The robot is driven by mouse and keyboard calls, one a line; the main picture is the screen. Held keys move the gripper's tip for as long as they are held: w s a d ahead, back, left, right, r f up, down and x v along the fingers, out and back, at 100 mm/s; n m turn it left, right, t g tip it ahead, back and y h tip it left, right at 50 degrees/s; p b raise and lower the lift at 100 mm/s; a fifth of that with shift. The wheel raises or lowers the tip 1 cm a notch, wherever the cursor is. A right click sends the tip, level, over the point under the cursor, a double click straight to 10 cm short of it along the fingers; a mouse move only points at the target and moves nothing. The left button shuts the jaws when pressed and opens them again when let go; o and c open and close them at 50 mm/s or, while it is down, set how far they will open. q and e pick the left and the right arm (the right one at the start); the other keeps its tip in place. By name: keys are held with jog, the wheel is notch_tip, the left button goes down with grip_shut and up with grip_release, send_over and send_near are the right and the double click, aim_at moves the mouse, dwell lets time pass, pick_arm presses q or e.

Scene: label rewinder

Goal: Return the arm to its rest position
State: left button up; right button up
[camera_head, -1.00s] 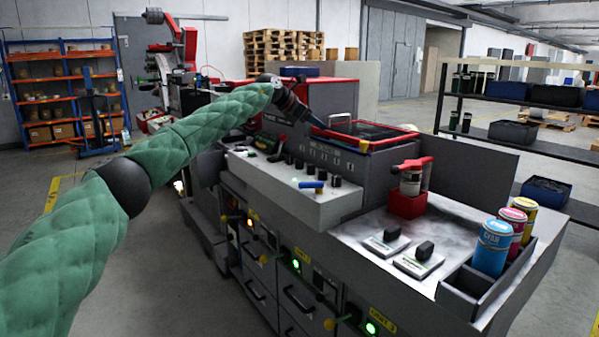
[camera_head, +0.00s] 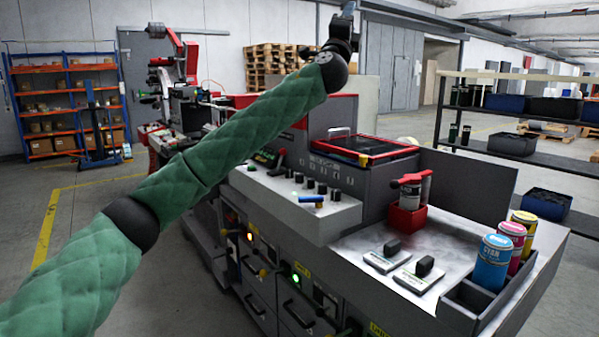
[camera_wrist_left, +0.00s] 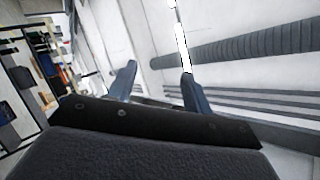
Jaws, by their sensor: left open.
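My left arm (camera_head: 245,130), in a green quilted sleeve with black joints, reaches up from the lower left across the head view. My left gripper (camera_head: 348,10) is at its end, high above the machine near the top edge of the picture. In the left wrist view my gripper (camera_wrist_left: 158,72) shows two blue fingers standing apart with nothing held between them. The ceiling and wall lie beyond them, tilted. My right gripper is in neither view.
The label machine (camera_head: 330,215) stands below the arm, with a red-framed top tray (camera_head: 405,152). A red holder (camera_head: 407,219) with a bottle and several ink cans (camera_head: 492,262) stand on its right part. Black shelves (camera_head: 520,145) are at the right.

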pick_arm(q)
jog(key=s+a+f+n+g+y+p, duration=0.1)
jog(key=s+a+f+n+g+y, duration=0.4)
jog(key=f, duration=1.2)
jog(key=s+a+f+n+g+y+p, duration=0.1)
jog(key=s+a+f+n+g, duration=0.2)
jog(key=s+a+f+n, duration=1)
jog(key=s+a+f+n+g+y+p, duration=0.1)
jog(key=s+f+n+g+y, duration=0.2)
jog(key=f, duration=1.9)
jog(key=s+a+f+n+g+p, duration=0.1)
jog(key=s+a+f+g, duration=0.3)
jog(key=s+f, duration=1.05)
jog(key=s+a+f+n+g+p, duration=0.1)
jog(key=s+a+f+g, duration=0.25)
jog(key=s+f, duration=1.15)
jog(key=s+f+g, duration=0.3)
jog(key=s+f, duration=0.4)
jog(key=s, duration=0.3)
jog(key=shift+s+d+f+y, duration=0.2)
jog(key=shift+s+f+y, duration=0.1)
jog(key=shift+s+f, duration=0.1)
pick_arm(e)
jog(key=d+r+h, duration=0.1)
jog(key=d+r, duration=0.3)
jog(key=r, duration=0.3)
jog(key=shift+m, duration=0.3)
